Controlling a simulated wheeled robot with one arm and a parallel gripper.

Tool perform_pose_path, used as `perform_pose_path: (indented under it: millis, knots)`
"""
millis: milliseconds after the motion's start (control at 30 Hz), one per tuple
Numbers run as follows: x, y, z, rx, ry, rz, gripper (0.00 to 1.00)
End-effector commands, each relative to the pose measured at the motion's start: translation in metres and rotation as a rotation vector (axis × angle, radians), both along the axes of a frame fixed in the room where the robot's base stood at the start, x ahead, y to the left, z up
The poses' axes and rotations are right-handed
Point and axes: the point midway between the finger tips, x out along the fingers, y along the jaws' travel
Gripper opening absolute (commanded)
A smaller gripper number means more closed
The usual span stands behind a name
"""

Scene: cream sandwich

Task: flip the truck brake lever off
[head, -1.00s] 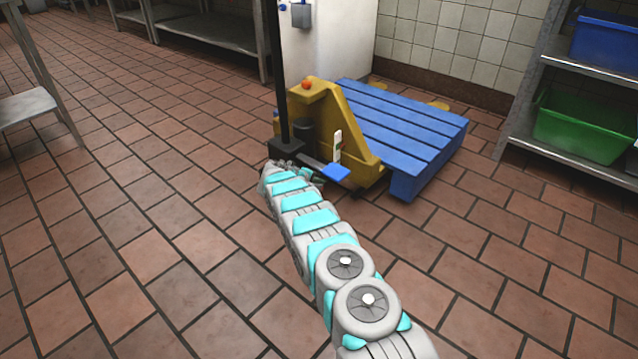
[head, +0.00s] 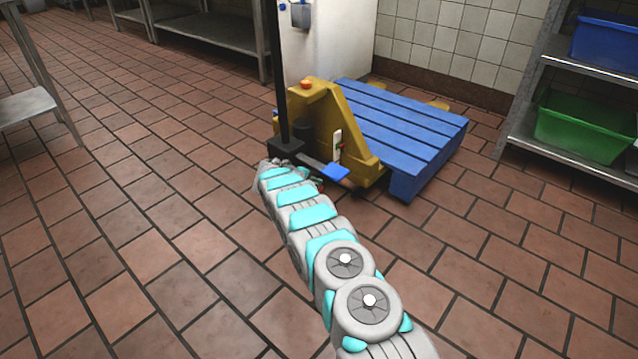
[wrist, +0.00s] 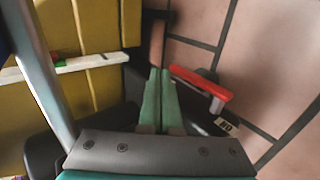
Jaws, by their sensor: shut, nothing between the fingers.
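The yellow pallet truck (head: 340,125) stands with its forks under a blue pallet. In the wrist view a red brake lever (wrist: 201,82) juts from a dark mount, just right of my gripper (wrist: 158,75). My gripper's green fingers are together and empty; a small gap seems to separate them from the lever, though contact is hard to judge. A small label (wrist: 226,124) with dark letters, upside down, sits below the lever's right end. In the head view my arm mostly hides the gripper and lever low by the truck's front.
A blue pedal (head: 336,173) sticks out near my wrist, and the black handle column (head: 279,80) rises beside it. The blue pallet (head: 405,130) lies behind the truck. A shelf with a green bin (head: 585,128) stands at right. The floor at left is open.

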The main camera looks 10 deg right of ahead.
Motion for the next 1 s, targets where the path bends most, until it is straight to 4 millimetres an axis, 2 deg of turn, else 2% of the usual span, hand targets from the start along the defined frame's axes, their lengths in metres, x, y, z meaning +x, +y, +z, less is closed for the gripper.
perform_pose_path:
  millis: [200, 400, 1000]
  knots:
    - [-0.014, 0.021, 0.019, 0.000, 0.002, 0.004, 0.00]
    - [-0.024, 0.033, 0.031, 0.001, 0.001, 0.001, 0.00]
    - [-0.027, 0.037, 0.034, 0.000, 0.001, 0.001, 0.00]
